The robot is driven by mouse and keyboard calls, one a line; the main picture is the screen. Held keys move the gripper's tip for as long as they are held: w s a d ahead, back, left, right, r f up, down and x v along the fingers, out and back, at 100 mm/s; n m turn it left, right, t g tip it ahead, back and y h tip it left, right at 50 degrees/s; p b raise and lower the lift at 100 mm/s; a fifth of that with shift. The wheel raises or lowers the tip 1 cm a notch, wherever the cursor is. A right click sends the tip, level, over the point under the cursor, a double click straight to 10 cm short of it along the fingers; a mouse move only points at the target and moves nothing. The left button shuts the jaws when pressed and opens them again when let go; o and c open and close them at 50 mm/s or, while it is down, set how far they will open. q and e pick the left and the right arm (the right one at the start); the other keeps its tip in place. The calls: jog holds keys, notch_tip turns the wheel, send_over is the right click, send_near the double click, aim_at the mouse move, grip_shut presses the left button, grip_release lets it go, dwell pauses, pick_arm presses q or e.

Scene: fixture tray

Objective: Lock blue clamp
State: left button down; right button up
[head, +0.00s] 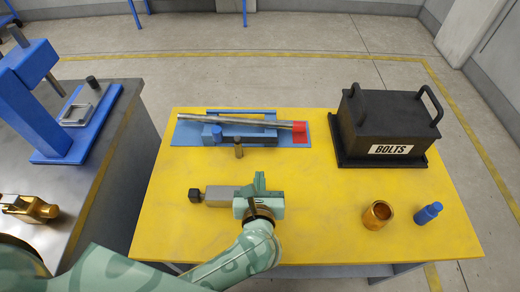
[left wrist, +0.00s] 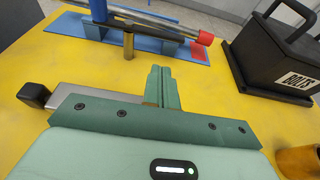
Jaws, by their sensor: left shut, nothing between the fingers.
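A blue fixture (head: 265,138) stands on a blue base plate at the back of the yellow table. A silver rod (head: 250,121) with a red end block (head: 299,131) lies along it. A short blue upright part (head: 211,133), possibly the blue clamp, is at its left end, also in the left wrist view (left wrist: 98,10). A brass pin (head: 238,150) stands in front. Whether the clamp is locked cannot be told. My left gripper (head: 259,178) is shut and empty, in front of the fixture and apart from it; its fingers show in the left wrist view (left wrist: 158,80). My right gripper is out of view.
A black BOLTS box (head: 385,120), a brass cup (head: 377,214) and a blue bottle-like piece (head: 428,213) are at right. A blue press (head: 60,140) stands on the left bench.

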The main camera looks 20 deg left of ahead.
pick_arm(q)
jog(key=b, duration=0.2)
send_near(260, 143)
jog(key=x, duration=0.5)
jog(key=shift+w+f, duration=0.1)
jog(key=shift+f, duration=0.25)
jog(key=shift+w+a, duration=0.2)
jog(key=shift+w, duration=0.4)
